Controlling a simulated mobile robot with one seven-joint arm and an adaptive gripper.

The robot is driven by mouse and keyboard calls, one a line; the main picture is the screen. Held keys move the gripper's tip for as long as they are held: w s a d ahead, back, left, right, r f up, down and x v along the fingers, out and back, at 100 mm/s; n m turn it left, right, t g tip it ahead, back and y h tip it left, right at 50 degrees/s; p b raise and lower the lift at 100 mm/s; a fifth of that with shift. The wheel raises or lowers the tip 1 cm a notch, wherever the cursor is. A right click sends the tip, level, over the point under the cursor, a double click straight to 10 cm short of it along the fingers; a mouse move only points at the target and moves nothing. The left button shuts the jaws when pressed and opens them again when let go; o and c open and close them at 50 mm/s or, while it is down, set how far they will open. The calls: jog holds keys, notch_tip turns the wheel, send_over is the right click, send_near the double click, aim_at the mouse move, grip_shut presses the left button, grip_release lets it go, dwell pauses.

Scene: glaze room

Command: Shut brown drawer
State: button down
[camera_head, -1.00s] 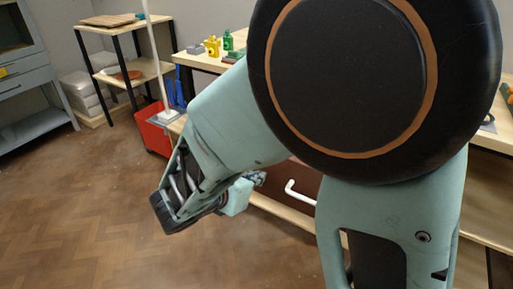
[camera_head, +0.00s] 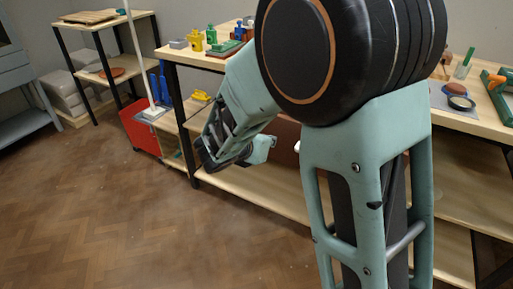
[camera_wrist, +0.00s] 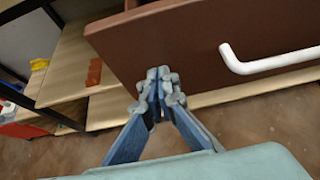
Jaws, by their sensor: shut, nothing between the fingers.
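The brown drawer (camera_wrist: 185,40) has a plain front with a white bar handle (camera_wrist: 265,62), both large in the wrist view. Its front appears to stand out from the table, with brown surfaces showing behind its top edge. My gripper (camera_wrist: 160,82) is shut and empty, its fingertips overlapping the front's lower left edge in the picture, left of the handle. Whether they touch I cannot tell. In the head view my gripper (camera_head: 268,143) is beside the drawer (camera_head: 286,138), which my arm mostly hides.
A red bin (camera_head: 140,130) with a pole stands to the left, near a shelf unit (camera_head: 100,77). The floor (camera_head: 120,220) in front is clear.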

jog(key=w+d, duration=0.3)
jog(key=w, duration=0.2)
jog(key=w+d+p, duration=0.1)
jog(key=w+d, duration=0.2)
jog(key=w, duration=0.2)
jog(key=w+d, duration=0.3)
jog(key=w, duration=0.3)
jog(key=shift+w+d+r, duration=0.1)
jog(key=shift+d+r, duration=0.05)
jog(key=shift+r, duration=0.05)
jog(key=shift+r, duration=0.1)
